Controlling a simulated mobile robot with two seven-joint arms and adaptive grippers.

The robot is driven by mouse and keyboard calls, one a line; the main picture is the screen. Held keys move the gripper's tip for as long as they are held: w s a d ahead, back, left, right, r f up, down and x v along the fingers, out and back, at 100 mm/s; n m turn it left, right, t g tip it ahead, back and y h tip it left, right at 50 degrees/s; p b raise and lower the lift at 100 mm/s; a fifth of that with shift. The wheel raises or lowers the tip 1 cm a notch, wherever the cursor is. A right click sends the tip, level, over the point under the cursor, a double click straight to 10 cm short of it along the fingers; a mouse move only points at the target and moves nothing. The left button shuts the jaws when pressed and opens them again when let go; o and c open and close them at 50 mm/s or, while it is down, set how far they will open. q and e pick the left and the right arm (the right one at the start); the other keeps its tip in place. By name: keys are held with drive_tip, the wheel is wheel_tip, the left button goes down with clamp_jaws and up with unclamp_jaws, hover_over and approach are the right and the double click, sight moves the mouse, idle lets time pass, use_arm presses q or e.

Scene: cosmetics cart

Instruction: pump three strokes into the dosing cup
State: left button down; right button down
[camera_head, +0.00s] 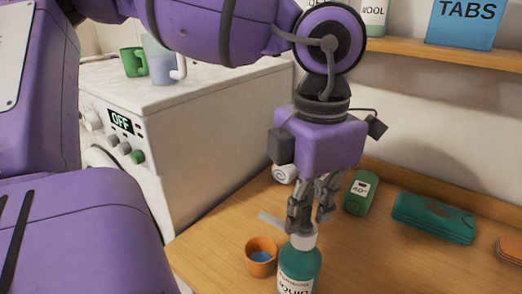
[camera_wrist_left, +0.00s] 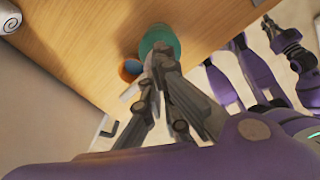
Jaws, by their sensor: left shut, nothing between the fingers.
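The teal pump bottle (camera_head: 299,268) stands upright on the wooden top, with a white collar or pump head (camera_head: 303,238) directly under my left gripper (camera_head: 309,224). In the wrist view the bottle (camera_wrist_left: 159,40) shows from above, beyond the fingers. My left gripper is shut with nothing held. Its fingertips are at the pump head and partly hide it; whether they touch it is hard to tell. The orange dosing cup (camera_head: 261,268) stands just left of the bottle, with something blue inside. The cup also shows in the wrist view (camera_wrist_left: 124,72).
A green box or bottle (camera_head: 358,193) and a stack of teal packs (camera_head: 434,217) lie to the right. A white roll (camera_head: 285,173) sits behind the gripper. A white machine (camera_head: 190,120) reading OFF stands left, with mugs on top. A shelf (camera_head: 440,52) is above right.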

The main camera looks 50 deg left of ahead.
use_arm(q)
drive_tip(key=shift+r+p, duration=0.45)
drive_tip(key=shift+r, duration=1.1)
use_arm(e)
drive_tip(key=shift+w+r, duration=0.2)
drive_tip(key=shift+r, duration=0.4)
